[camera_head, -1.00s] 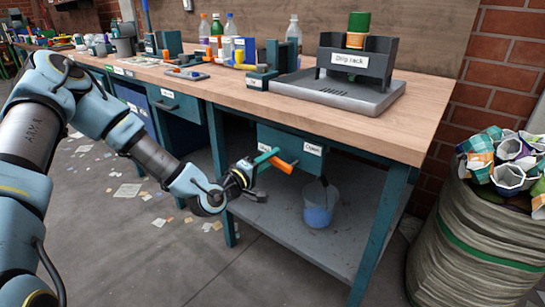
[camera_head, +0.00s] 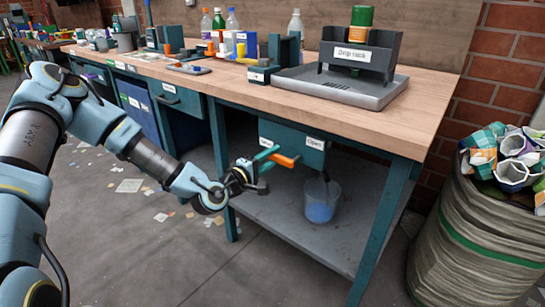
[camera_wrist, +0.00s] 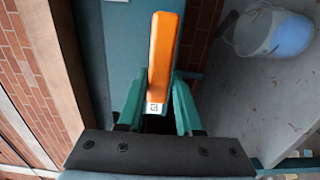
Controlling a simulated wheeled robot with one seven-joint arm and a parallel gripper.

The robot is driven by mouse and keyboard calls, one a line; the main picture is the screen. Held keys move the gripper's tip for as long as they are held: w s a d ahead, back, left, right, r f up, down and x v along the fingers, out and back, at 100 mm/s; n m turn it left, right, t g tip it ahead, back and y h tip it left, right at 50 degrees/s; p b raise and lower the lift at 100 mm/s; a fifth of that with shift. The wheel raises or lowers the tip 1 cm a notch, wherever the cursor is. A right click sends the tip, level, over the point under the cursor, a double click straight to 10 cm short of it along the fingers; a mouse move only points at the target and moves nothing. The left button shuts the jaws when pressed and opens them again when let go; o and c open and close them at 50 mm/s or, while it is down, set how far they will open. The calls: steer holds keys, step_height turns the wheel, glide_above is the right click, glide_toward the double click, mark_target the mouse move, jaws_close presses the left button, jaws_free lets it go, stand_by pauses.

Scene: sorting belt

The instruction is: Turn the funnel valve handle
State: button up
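The orange valve handle (camera_head: 285,160) sticks out from the front of the teal box (camera_head: 300,149) under the bench. The box has an "Open" label (camera_head: 315,143) at its right and another label, too small to read, at its left. My gripper (camera_head: 266,157) is at the handle. In the wrist view the handle (camera_wrist: 164,55) lies between the two teal fingers of my gripper (camera_wrist: 159,85), one close on each side near its small marked end. The fingers look shut on it. The valve body behind the handle is hidden.
A clear bucket (camera_head: 321,203) with blue contents stands on the lower shelf (camera_head: 290,228), below and right of the handle. The bench leg (camera_head: 384,225) and a full sack (camera_head: 480,240) are at the right. The floor in front is mostly clear, with scraps at the left.

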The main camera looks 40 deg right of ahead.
steer(key=o, duration=0.4)
steer(key=v, duration=1)
steer(key=shift+a, duration=0.35)
